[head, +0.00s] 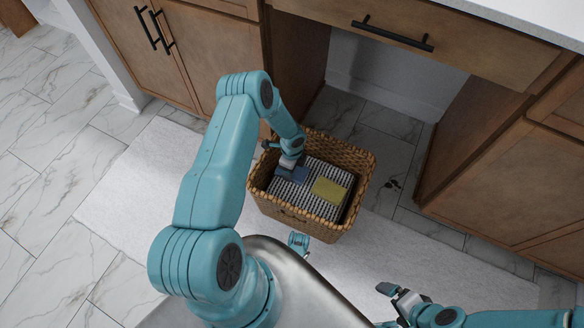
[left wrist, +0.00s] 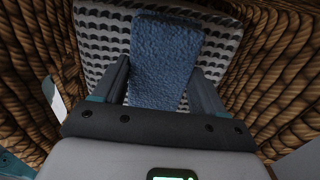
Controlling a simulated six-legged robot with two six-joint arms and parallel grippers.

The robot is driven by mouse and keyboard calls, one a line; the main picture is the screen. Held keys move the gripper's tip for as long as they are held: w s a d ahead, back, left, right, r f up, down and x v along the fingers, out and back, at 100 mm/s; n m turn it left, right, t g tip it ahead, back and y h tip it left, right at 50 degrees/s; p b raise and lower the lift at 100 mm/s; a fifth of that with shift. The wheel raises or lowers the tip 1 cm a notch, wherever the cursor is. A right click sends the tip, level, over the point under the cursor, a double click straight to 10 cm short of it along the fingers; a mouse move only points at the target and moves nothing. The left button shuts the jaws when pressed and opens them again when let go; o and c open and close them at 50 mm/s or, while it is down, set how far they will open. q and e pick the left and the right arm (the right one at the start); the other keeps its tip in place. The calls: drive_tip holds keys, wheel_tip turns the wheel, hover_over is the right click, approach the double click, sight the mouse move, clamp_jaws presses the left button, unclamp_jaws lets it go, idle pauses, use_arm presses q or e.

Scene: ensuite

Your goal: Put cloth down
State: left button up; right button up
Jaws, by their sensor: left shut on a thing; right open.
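A blue cloth (head: 299,174) is inside the wicker basket (head: 262,203), over a black-and-white patterned textile (head: 290,195). My left gripper (head: 289,161) reaches down into the basket and is shut on the blue cloth. In the left wrist view the blue cloth (left wrist: 165,55) runs between the two fingers of the left gripper (left wrist: 161,72), with the patterned textile (left wrist: 100,38) behind it. I cannot tell whether the cloth's underside rests fully on the textile. A yellow cloth (head: 328,189) lies on the textile to the right. My right gripper (head: 395,292) is open and empty, outside the basket.
The basket stands on a pale rug (head: 140,185) on marble tile (head: 55,130). A wooden vanity (head: 185,45) with an open knee space is behind it. The vanity's right cabinet (head: 500,185) is near. Woven walls (left wrist: 270,60) flank the left gripper closely.

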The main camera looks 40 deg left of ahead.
use_arm(q)
drive_tip(key=shift+f, duration=0.1)
drive_tip(key=o, duration=1)
drive_tip(key=shift+o, duration=0.2)
